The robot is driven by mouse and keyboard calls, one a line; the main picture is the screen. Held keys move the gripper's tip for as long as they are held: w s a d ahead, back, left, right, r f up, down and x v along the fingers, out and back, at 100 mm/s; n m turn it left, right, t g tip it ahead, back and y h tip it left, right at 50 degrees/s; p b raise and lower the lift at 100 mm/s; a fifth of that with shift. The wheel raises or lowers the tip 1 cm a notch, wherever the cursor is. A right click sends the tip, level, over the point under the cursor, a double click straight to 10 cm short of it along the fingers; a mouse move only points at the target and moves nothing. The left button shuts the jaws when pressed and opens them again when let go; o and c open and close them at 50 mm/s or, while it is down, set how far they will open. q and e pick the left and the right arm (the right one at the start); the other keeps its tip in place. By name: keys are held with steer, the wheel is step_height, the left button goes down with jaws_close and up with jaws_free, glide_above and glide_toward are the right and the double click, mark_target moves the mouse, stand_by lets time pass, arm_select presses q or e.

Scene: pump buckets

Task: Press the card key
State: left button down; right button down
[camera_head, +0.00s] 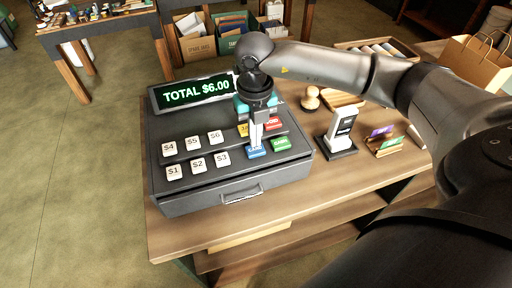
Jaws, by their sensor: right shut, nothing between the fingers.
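A black cash register (185,197) stands on the wooden counter, with its display (197,92) reading TOTAL $6.00. The blue card key (257,152) is at the front of the coloured key group, beside the green key (281,144). The red key (273,124) and the partly hidden yellow key (243,130) are behind it. My right gripper (256,146) points down with its fingers shut and empty. Its tips are at the back edge of the blue key; I cannot tell whether they touch it. My left gripper is not in view.
White keys marked S1 to S6 (198,165) fill the register's left side. A card terminal (340,130), a wooden stamp (311,98) and a card holder (384,142) stand to the right. A paper bag (470,65) is at the back right.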

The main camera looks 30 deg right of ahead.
mark_target(255, 149)
steer(key=shift+f+b, duration=0.8)
steer(key=shift+f, duration=0.25)
stand_by(0.9)
steer(key=shift+r, duration=0.1)
steer(key=shift+r+p, duration=2.55)
steer(key=shift+r, duration=0.95)
